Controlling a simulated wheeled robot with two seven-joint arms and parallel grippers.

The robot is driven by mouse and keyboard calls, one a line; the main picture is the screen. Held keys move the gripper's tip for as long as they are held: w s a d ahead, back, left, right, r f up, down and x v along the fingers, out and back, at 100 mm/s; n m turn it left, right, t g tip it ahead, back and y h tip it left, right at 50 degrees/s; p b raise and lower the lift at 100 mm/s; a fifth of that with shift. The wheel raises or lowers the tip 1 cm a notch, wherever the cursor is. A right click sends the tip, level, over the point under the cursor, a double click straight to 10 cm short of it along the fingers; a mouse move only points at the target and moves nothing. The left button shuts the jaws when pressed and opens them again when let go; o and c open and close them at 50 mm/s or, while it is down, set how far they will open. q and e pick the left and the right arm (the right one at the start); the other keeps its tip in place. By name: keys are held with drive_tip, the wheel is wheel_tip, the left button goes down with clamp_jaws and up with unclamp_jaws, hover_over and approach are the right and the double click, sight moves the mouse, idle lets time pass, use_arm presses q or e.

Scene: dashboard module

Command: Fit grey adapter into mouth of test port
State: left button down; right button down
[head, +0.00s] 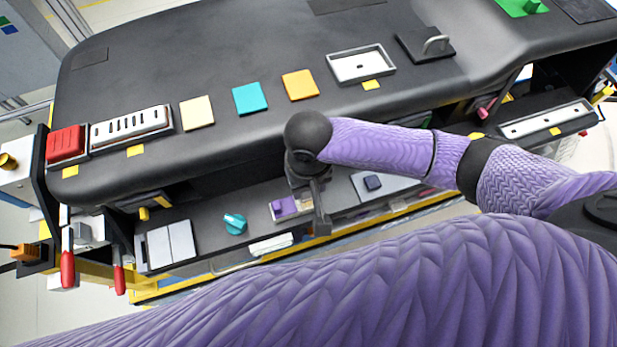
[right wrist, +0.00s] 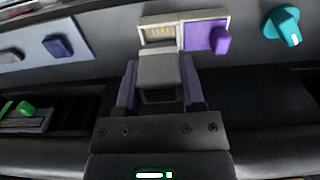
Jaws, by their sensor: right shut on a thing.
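The test port (right wrist: 158,33) shows in the right wrist view as a pale frame with a row of tan contacts in its opening. A purple block (right wrist: 206,37) sits on its right side. In the head view the port (head: 293,207) is on the lower dark panel, partly hidden by my right gripper (head: 320,214). That gripper, also in the right wrist view (right wrist: 158,88), is shut on the grey adapter (right wrist: 160,70). The adapter's front edge overlaps the port's near edge in that view; I cannot tell whether they touch. My left gripper is not in view.
A teal knob (head: 235,223) stands left of the port, and a dark purple button (head: 373,182) lies to its right. The dashboard's black body (head: 230,150) overhangs the panel. A red-handled lever (head: 67,268) stands at far left.

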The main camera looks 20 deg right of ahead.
drive_tip(key=shift+f, duration=0.75)
drive_tip(key=shift+r, duration=0.15)
drive_tip(key=shift+p, duration=0.3)
idle(0.4)
drive_tip(key=shift+p, duration=0.5)
idle(0.3)
